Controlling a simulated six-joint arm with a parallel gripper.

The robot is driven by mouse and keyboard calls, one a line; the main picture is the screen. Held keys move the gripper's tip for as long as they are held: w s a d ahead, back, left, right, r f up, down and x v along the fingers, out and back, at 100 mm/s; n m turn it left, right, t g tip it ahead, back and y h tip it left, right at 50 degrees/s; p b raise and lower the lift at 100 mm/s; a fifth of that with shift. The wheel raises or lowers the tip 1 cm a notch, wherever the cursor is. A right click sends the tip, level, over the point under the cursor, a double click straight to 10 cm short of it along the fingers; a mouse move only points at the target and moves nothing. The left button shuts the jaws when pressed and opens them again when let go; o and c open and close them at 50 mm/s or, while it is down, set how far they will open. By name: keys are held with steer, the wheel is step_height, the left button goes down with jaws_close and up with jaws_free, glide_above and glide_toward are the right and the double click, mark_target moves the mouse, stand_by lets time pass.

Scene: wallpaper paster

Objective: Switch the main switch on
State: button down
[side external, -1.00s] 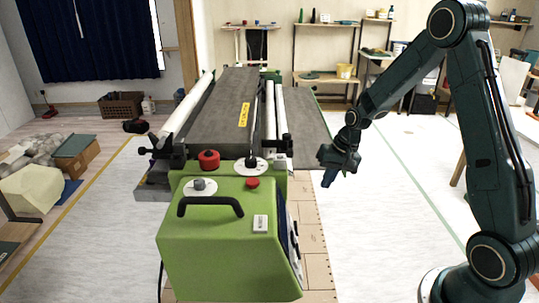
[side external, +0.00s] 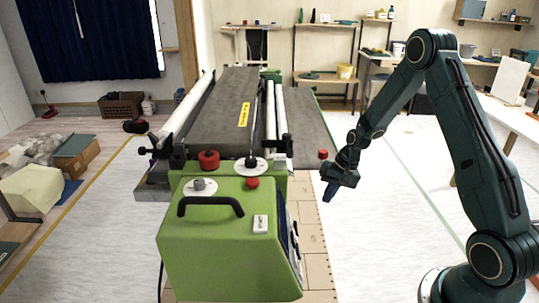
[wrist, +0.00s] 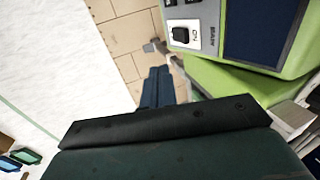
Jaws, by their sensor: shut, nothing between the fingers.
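The main switch (wrist: 182,34) shows in the wrist view on the side panel of the green machine. It is a black rocker on a white plate marked "MAIN" and "ON"; I cannot tell its position. In the side view that panel (side external: 295,240) is seen edge-on and the switch cannot be made out. My gripper (side external: 328,193) is to the right of the machine, fingers pointing down, apart from it. In the wrist view its blue fingers (wrist: 157,88) are together and empty, below and left of the switch, not touching it.
A small red piece (side external: 323,154) shows just beyond my gripper. Brown boards (side external: 315,250) lie beside the machine. The floor to the right is clear.

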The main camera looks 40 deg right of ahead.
mark_target(296, 229)
steer(key=shift+f, duration=0.15)
steer(key=w+a+f, duration=0.5)
steer(key=f, duration=0.4)
steer(key=shift+f, duration=0.4)
steer(key=shift+a, duration=0.1)
stand_by(0.4)
